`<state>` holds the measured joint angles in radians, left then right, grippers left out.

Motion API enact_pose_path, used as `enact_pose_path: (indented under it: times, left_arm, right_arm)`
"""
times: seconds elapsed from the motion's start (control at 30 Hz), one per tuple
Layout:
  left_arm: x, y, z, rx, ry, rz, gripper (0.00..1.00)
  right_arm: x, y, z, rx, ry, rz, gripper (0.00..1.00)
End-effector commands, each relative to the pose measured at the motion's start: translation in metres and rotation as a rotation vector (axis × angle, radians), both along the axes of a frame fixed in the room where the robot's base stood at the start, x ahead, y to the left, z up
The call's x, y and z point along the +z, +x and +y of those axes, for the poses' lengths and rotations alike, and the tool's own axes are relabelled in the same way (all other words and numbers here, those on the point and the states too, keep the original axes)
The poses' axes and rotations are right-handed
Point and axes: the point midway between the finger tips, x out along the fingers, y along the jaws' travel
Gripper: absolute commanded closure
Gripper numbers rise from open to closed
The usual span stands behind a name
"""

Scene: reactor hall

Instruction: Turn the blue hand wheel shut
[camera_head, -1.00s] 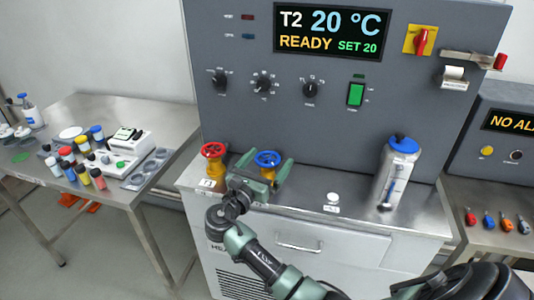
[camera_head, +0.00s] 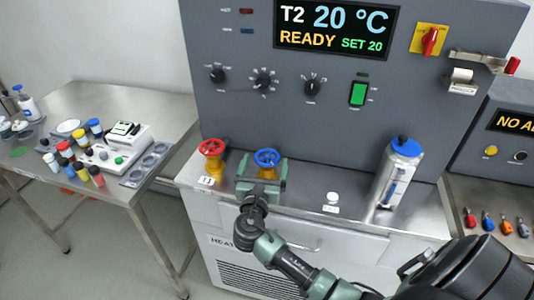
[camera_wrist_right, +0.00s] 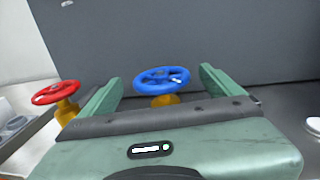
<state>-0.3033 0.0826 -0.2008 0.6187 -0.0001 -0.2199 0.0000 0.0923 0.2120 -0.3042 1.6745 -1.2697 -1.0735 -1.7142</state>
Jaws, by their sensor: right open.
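The blue hand wheel (camera_head: 267,157) sits on a yellow valve body on the steel ledge in front of the grey panel. It also shows in the right wrist view (camera_wrist_right: 162,80), between and beyond the two fingers. My right gripper (camera_head: 263,177) is open, with one finger to each side of the blue wheel's valve. I cannot tell whether either finger touches it. In the right wrist view the green fingers of the right gripper (camera_wrist_right: 158,90) stand wide apart. My left gripper is not in view.
A red hand wheel (camera_head: 211,147) on a yellow valve stands close to the left of the gripper. A silver canister with a blue cap (camera_head: 401,165) stands on the ledge to the right. A side table (camera_head: 110,107) with bottles is at the left.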

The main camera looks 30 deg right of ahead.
Motion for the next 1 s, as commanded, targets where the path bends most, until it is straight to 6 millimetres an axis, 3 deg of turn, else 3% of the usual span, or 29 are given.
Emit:
enact_pose_path:
  times: [0.2, 0.53, 0.57, 0.77, 0.8, 1.0]
  left_arm:
    - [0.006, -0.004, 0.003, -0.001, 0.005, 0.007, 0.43]
    - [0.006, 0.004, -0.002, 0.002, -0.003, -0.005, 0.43]
    - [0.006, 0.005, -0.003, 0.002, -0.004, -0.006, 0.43]
    - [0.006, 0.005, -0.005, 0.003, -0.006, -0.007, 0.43]
    - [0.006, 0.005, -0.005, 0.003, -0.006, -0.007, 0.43]
    - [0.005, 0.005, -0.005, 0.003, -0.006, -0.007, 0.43]
  right_arm:
    - [0.001, 0.019, -0.019, -0.002, -0.001, 0.0, 0.06]
    - [0.0, 0.023, -0.022, -0.001, -0.001, 0.001, 0.06]
    - [0.0, 0.023, -0.022, -0.001, -0.001, 0.001, 0.09]
    - [0.0, 0.023, -0.022, -0.001, -0.001, 0.001, 0.64]
    - [0.0, 0.023, -0.022, -0.001, -0.001, 0.001, 0.68]
    - [0.0, 0.023, -0.022, -0.02, -0.001, -0.001, 0.68]
